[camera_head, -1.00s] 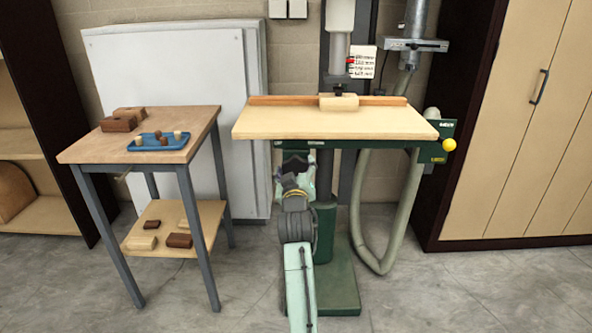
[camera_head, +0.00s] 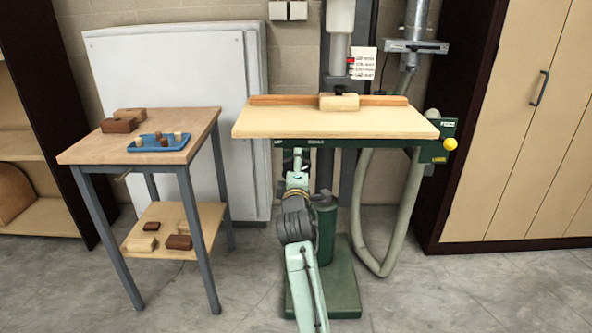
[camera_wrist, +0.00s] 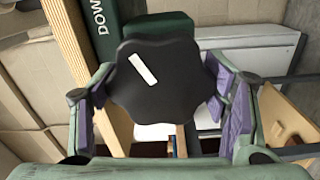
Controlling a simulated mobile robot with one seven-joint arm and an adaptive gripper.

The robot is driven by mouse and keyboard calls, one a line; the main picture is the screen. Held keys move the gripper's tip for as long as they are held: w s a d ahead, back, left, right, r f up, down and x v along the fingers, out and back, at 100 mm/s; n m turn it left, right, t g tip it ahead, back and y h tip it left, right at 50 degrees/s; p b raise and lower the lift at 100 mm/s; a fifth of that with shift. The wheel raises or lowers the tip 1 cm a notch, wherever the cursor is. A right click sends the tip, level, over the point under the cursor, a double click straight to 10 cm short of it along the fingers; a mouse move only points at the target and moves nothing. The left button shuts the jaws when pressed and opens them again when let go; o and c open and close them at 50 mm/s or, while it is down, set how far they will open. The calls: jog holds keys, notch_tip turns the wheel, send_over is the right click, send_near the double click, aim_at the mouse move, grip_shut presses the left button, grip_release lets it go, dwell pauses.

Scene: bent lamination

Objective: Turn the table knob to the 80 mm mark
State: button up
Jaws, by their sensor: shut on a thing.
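The table knob (camera_wrist: 160,82) is a black lobed knob with a white pointer line, large in the middle of the wrist view. The pointer line slants from upper left to lower right. My gripper (camera_wrist: 165,100) has its purple pads on both sides of the knob and is shut on it. In the head view my gripper (camera_head: 297,162) is under the front edge of the machine's wooden table (camera_head: 300,121), and the knob is hidden there. I cannot read an 80 mm mark.
A side table (camera_head: 190,152) with a blue tray (camera_head: 150,148) and wooden blocks stands at left. A grey hose (camera_head: 398,230) hangs right of the green machine base (camera_head: 340,285). A yellow ball handle (camera_head: 449,144) sticks out at right. A tall cabinet (camera_head: 520,150) stands farther right.

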jog(key=f+n, duration=0.1)
jog(key=n, duration=0.3)
jog(key=shift+a+f+b, duration=0.1)
jog(key=shift+f+b, duration=0.25)
jog(key=shift+f, duration=0.05)
jog(key=shift+n, duration=2.1)
jog(key=shift+b, duration=0.3)
jog(key=o, duration=0.7)
jog(key=shift+o, duration=1.4)
jog(key=shift+w+f, duration=0.1)
jog(key=shift+w, duration=0.05)
jog(key=shift+o, duration=0.9)
jog(key=shift+r, duration=0.35)
jog(key=s, duration=1.2)
jog(key=shift+s, duration=0.1)
